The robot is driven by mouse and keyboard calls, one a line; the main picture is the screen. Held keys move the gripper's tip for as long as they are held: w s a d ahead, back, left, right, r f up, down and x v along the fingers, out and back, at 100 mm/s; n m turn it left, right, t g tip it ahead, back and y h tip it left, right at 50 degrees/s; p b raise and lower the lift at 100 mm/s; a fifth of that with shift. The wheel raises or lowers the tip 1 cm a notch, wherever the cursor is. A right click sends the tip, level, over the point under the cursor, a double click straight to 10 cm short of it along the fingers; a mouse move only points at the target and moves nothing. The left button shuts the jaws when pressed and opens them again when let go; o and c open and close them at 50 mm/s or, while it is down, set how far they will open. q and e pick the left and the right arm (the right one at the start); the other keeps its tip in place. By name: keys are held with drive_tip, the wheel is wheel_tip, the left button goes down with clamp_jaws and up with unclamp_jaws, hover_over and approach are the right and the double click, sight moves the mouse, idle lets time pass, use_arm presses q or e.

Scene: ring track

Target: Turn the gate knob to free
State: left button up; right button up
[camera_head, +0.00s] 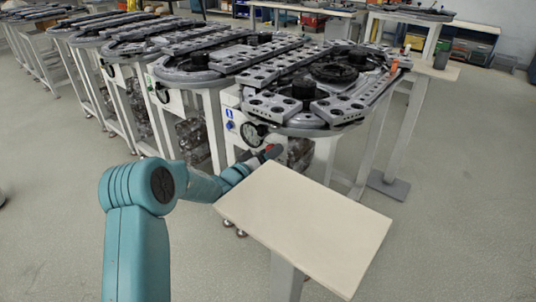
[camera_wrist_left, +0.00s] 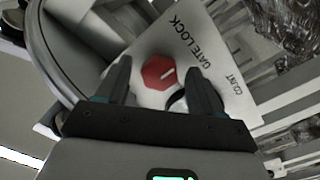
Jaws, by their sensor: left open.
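The gate knob (camera_wrist_left: 158,72) is a red hexagonal knob with a short pale mark, on a white panel (camera_wrist_left: 205,38) lettered "GATE LOCK". In the head view a small red spot (camera_head: 274,151) shows at the front of the near ring-track station, beside my left gripper (camera_head: 262,158). In the left wrist view my left gripper (camera_wrist_left: 158,80) is open, with one dark finger on each side of the knob. I cannot tell whether the fingers touch it. No "free" label is readable. My right gripper is not in view.
A pale tabletop (camera_head: 305,220) lies just in front of the station, close to my left forearm. More stations stand in a row to the left. Open floor (camera_head: 450,200) is at right.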

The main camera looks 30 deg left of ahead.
use_arm(q)
drive_tip(key=c, duration=1.1)
drive_tip(key=shift+o, duration=0.2)
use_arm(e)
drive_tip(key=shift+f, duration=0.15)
use_arm(q)
drive_tip(key=shift+m+b, duration=8.5)
drive_tip(key=shift+m, duration=0.5)
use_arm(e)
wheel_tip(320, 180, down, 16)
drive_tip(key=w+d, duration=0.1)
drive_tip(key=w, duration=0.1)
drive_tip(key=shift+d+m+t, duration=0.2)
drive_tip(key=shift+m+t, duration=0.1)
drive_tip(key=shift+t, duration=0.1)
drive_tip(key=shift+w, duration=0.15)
